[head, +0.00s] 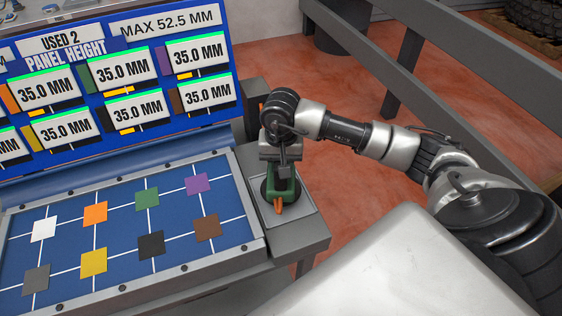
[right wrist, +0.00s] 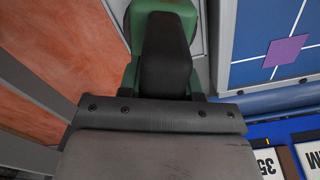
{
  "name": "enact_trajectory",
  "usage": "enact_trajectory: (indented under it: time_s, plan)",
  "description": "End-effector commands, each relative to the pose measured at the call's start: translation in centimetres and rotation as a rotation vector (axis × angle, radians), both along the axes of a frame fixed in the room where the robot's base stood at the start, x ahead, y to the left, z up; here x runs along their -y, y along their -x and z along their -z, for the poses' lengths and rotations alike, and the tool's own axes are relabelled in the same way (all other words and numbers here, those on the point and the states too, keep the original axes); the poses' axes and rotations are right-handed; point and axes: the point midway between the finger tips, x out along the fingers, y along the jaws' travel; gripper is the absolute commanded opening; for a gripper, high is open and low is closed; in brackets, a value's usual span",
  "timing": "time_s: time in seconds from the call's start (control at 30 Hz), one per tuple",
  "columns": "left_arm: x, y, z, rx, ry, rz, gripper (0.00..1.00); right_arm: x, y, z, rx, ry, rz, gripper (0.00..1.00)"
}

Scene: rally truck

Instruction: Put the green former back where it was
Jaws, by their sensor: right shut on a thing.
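The green former (head: 284,197) is at the small grey plate (head: 303,209) to the right of the blue board, with an orange piece (head: 278,206) at its front. My right gripper (head: 282,172) points down over it and is shut on it. Whether the former rests on the plate or is held just above it, I cannot tell. In the right wrist view the green former (right wrist: 196,72) shows behind a dark gripper finger (right wrist: 166,55), which hides much of it. My left gripper is not in view.
The blue board (head: 120,222) carries several coloured squares, among them a green square (head: 147,198) and a purple square (head: 198,183). A blue display (head: 150,85) with height labels stands behind it. A grey rail (head: 400,70) runs at the right. A pale surface (head: 390,270) is in front.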

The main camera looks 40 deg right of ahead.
Motion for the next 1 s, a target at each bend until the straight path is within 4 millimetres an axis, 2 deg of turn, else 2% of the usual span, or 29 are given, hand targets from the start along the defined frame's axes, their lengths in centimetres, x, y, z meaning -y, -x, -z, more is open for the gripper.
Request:
enact_trajectory:
  time_s: [0.03,0.07,0.2,0.57,0.63,0.77,1.0]
  plan:
    - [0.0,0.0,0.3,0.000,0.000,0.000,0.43,0.0,-0.1,0.2,0.003,0.000,0.000,0.00]
    - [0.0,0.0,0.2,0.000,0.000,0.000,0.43,0.0,0.0,0.2,0.000,0.000,0.000,0.37]
    - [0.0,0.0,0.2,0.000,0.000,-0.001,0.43,0.0,0.0,0.1,0.000,0.000,0.000,0.58]
    - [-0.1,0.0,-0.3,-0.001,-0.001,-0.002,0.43,0.0,0.0,-0.3,0.000,0.000,0.000,0.59]
    - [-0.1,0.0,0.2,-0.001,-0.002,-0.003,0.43,0.0,-0.1,-0.7,0.004,0.000,0.000,0.59]
    - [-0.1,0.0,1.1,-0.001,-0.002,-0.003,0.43,0.1,-0.1,-3.1,0.008,0.001,0.000,0.59]
    - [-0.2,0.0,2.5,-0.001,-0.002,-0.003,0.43,0.0,-0.1,-8.4,0.007,0.000,0.000,0.59]
